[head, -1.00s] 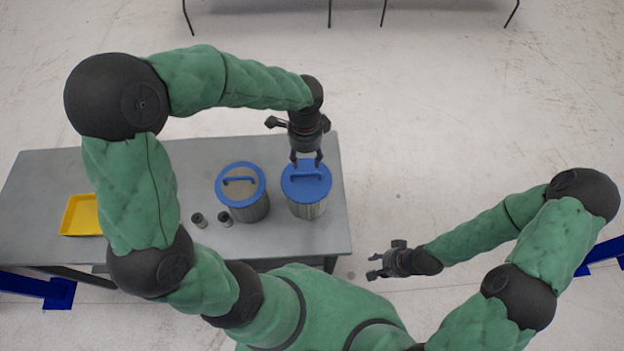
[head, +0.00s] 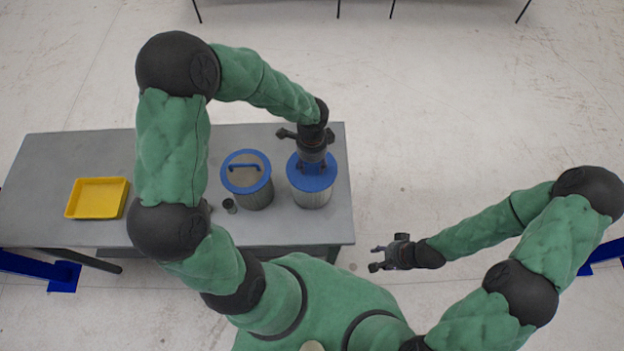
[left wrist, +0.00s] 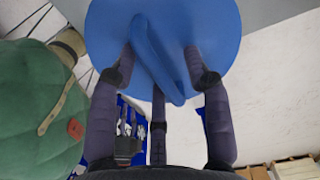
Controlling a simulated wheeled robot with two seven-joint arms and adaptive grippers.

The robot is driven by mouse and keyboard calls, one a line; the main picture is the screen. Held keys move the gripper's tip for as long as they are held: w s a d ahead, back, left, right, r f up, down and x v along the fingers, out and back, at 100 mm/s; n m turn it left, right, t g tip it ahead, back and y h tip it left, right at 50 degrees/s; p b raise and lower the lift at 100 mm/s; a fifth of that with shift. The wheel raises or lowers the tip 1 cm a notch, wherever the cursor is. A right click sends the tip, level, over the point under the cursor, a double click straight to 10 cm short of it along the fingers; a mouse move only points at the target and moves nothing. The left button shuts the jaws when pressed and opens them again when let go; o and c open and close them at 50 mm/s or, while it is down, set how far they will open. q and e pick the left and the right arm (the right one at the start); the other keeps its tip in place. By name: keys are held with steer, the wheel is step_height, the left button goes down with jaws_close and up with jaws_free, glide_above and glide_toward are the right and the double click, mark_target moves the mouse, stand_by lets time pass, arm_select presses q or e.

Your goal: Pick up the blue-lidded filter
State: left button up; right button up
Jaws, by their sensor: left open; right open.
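The blue-lidded filter (head: 312,195) stands upright near the right end of the table, its ribbed grey body under a full blue lid. My left gripper (head: 311,168) is directly above the lid and open. In the left wrist view, the blue lid (left wrist: 215,35) fills the upper middle, and its bar handle (left wrist: 158,60) lies between the open fingers of my left gripper (left wrist: 160,58). I cannot tell whether the fingers touch the lid. My right gripper (head: 376,258) is open and empty, off the table's right side near the front.
A second filter (head: 256,195) with a blue rim, grey top and blue handle stands close to the left. A small dark cylinder (head: 230,206) is beside it. A yellow tray (head: 98,212) lies at the left of the grey table (head: 60,160).

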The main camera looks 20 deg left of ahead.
arm_select(q)
steer(key=shift+f, duration=0.2)
stand_by(0.6)
jaws_close()
